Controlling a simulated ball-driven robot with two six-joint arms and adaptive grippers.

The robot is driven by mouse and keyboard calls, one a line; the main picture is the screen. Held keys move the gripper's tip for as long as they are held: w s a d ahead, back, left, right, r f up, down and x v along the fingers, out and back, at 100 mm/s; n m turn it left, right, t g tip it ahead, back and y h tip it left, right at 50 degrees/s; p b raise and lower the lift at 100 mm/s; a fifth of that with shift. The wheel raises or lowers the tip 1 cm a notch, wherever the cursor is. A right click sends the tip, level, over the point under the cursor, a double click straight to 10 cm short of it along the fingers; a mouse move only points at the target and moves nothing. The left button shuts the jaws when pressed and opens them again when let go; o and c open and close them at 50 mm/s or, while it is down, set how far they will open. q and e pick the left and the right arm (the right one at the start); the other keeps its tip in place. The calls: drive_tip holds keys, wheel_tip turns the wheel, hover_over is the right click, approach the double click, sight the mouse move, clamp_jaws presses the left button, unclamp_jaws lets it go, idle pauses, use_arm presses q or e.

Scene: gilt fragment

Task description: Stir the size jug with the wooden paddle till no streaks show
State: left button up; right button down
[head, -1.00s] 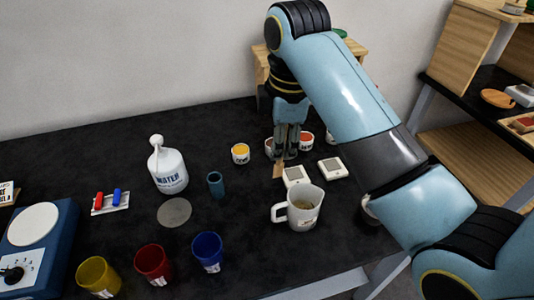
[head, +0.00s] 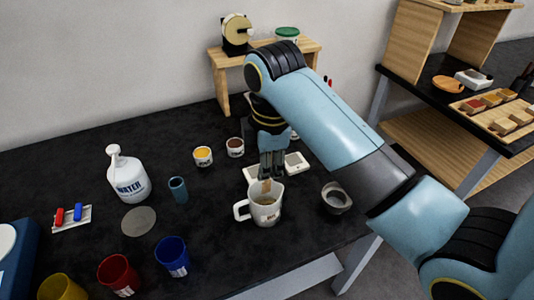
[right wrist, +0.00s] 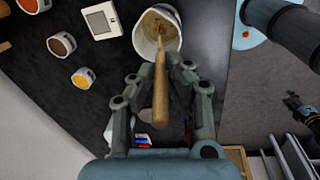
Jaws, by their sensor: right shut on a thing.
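The white size jug (head: 264,212) stands upright on the dark table, its handle to the left; it also shows in the right wrist view (right wrist: 140,42). Its tan contents show darker brown streaks. My right gripper (head: 271,174) is above the jug, shut on the wooden paddle (right wrist: 160,97). The paddle's far end reaches into the jug's mouth; whether it touches the contents is hard to tell. A dark jaw-like shape (right wrist: 300,112) at the right wrist view's right edge appears to be my left gripper, its opening unclear.
Yellow (head: 203,156) and brown (head: 236,147) pots stand behind. A small metal-rimmed pot (head: 336,198) is to the right. Red (head: 118,274) and blue (head: 172,256) cups stand in front.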

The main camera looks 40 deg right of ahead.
sight(266, 192)
drive_tip(key=shift+f, duration=0.9)
drive_tip(key=shift+w+f+b, duration=0.2)
drive_tip(key=shift+f+b, duration=0.4)
drive_tip(key=shift+f, duration=0.5)
use_arm(q)
drive_tip(key=shift+w+a+f+b, duration=0.15)
drive_tip(key=shift+w+f+b, duration=0.15)
drive_tip(key=shift+f, duration=0.25)
drive_tip(key=shift+w+a+f+b, duration=0.15)
drive_tip(key=shift+f+b, duration=0.2)
drive_tip(key=shift+f, duration=0.15)
drive_tip(key=shift+w+a+f+b, duration=0.15)
drive_tip(key=shift+w+f+b, duration=0.15)
drive_tip(key=shift+f, duration=0.25)
use_arm(e)
drive_tip(key=shift+w+d+f, duration=0.1)
drive_tip(key=shift+w+f, duration=0.05)
drive_tip(key=shift+f, duration=1.2)
drive_tip(key=shift+w+d+f, duration=0.1)
drive_tip(key=shift+f, duration=1.2)
